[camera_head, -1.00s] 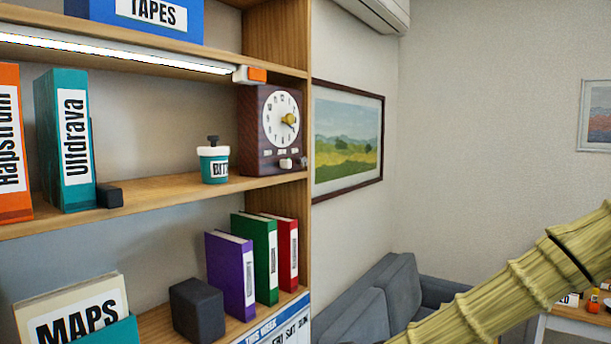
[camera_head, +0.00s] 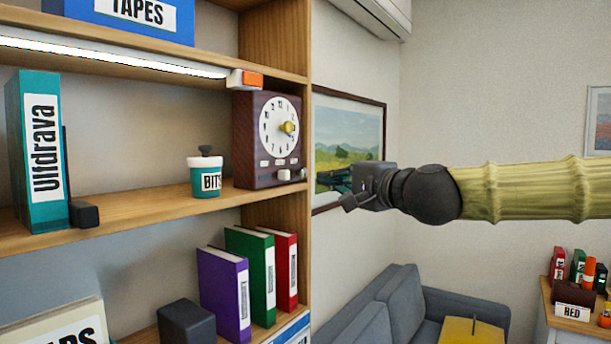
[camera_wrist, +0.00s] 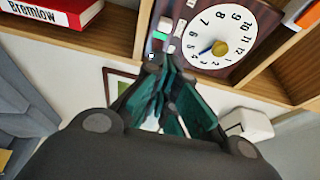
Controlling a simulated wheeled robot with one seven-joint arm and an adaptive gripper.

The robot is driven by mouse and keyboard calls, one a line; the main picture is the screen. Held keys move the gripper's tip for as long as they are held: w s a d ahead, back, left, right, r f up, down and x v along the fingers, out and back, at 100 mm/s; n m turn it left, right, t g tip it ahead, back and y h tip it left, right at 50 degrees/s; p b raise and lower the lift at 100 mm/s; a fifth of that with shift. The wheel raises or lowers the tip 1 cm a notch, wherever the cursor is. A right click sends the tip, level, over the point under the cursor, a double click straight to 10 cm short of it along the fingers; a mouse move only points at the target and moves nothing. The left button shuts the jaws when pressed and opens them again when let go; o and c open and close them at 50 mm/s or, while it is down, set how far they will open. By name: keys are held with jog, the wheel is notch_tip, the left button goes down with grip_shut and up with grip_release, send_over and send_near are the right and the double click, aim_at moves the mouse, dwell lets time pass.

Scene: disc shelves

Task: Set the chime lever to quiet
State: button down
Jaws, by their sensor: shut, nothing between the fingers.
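The dark reddish-brown clock (camera_head: 240,140) stands at the right end of the middle shelf. It has a white dial and a yellow knob (camera_head: 289,127) at the dial's centre. Below the dial are small pale labels and a small whitish lever or knob (camera_head: 284,176); its setting is too small to tell. My gripper (camera_head: 322,180) is shut and empty, to the right of the clock and apart from it in the head view.
The shelf's right upright (camera_head: 305,230) stands next to the clock. A teal-and-white BITS pot (camera_head: 205,178) is left of the clock. An orange-and-white block (camera_head: 246,79) sits at the upper shelf's edge. A framed picture (camera_head: 345,125) hangs behind my gripper.

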aim_at(284, 175)
jog(key=shift+p+x, duration=1.95)
jog(key=shift+x, duration=3.05)
jog(key=shift+f, duration=0.1)
jog(key=s+a+b, duration=0.2)
jog(key=s, duration=0.1)
jog(key=s+a+b, duration=0.1)
jog(key=s+a, duration=0.1)
jog(key=shift+s, duration=0.1)
jog(key=shift+d, duration=0.2)
